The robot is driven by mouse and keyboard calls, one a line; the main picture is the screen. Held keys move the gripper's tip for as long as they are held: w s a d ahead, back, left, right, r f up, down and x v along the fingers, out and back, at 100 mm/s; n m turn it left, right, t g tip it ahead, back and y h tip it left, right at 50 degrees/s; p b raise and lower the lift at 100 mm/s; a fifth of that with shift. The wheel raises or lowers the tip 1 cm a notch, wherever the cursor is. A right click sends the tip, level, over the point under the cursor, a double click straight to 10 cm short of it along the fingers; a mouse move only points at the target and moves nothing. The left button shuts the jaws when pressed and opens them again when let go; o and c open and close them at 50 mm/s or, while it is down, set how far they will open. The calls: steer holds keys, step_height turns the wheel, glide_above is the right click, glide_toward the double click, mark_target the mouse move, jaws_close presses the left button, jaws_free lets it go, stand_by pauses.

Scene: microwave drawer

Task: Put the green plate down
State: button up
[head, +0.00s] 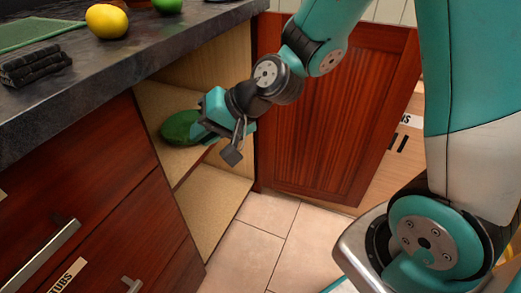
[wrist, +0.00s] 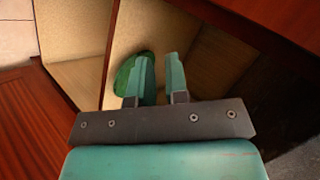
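The green plate (head: 180,128) is a dark green oval shape inside the open cabinet, at the shelf's surface. In the wrist view the plate (wrist: 126,76) shows mostly to the left of and behind the left finger. My gripper (head: 208,120) reaches into the cabinet beside the plate's right side. In the wrist view my gripper (wrist: 162,76) has its two teal fingers apart, with pale shelf showing in the gap. The fingers hide part of the plate, and I cannot tell whether one touches it.
The cabinet shelf (head: 168,100) has a lower compartment (head: 212,205) beneath it. The open red-brown door (head: 330,130) stands right of my gripper. The dark countertop (head: 100,60) overhangs at left, with a lemon (head: 107,20), dark folded cloths (head: 35,66) and a green board (head: 32,32). Tiled floor (head: 265,240) is clear.

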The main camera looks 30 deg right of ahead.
steer(key=s+d+r+n+g+h, duration=0.1)
steer(key=s+r+n+g+h, duration=0.1)
steer(key=s, duration=0.7)
steer(key=s+d+r+n+g+h, duration=0.1)
steer(key=s+r+n+g+h, duration=0.1)
steer(key=s+r+n, duration=0.4)
steer(key=s+n+g, duration=0.1)
steer(key=s+n, duration=0.1)
steer(key=s, duration=0.1)
steer(key=shift+s+d+g, duration=0.2)
steer(key=shift+d+g, duration=0.1)
steer(key=shift+g, duration=0.1)
